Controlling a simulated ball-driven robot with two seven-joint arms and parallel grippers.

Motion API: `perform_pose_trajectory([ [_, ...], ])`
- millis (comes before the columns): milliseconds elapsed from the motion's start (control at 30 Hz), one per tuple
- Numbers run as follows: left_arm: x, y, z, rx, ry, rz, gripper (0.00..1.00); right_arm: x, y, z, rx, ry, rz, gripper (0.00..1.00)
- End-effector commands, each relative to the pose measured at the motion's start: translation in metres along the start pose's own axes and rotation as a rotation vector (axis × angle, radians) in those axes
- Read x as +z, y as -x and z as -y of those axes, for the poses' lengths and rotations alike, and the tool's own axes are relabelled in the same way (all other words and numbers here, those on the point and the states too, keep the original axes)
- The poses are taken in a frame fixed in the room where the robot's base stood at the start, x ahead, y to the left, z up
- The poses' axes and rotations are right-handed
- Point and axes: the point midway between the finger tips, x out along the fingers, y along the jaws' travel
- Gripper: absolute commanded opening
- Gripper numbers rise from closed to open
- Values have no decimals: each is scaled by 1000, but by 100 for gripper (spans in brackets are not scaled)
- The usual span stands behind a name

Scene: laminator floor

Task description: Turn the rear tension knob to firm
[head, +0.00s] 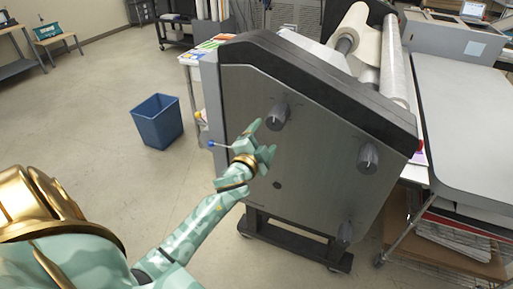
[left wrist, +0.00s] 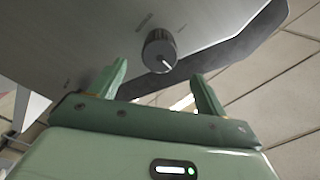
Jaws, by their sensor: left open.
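I cannot read which label marks the rear tension knob. My left gripper (head: 262,141) is open and empty, just below and left of the upper left knob. In the left wrist view one knob (left wrist: 159,50) with a white pointer line lies ahead of the two open fingers (left wrist: 158,86), roughly between them and apart from them. Small lettering beside it is unreadable. My right gripper is not in view.
A blue bin (head: 157,121) stands on the open floor at left. A grey table (head: 465,130) and a loaded shelf (head: 455,245) stand at right.

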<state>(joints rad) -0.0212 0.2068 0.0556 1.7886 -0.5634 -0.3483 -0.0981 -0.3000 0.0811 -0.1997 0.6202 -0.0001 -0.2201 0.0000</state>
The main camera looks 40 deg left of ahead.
Motion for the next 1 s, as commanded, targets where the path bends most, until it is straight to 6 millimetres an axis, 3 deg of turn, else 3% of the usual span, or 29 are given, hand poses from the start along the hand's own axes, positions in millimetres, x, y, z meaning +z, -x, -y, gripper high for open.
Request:
perform_pose_trajectory([
  [100,1,27,-1,1,1,0,75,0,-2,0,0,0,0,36],
  [300,0,50,-1,1,1,0,75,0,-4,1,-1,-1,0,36],
  [933,0,53,0,0,12,-4,75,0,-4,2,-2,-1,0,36],
  [1000,5,52,-11,25,49,3,75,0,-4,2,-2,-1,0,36],
])
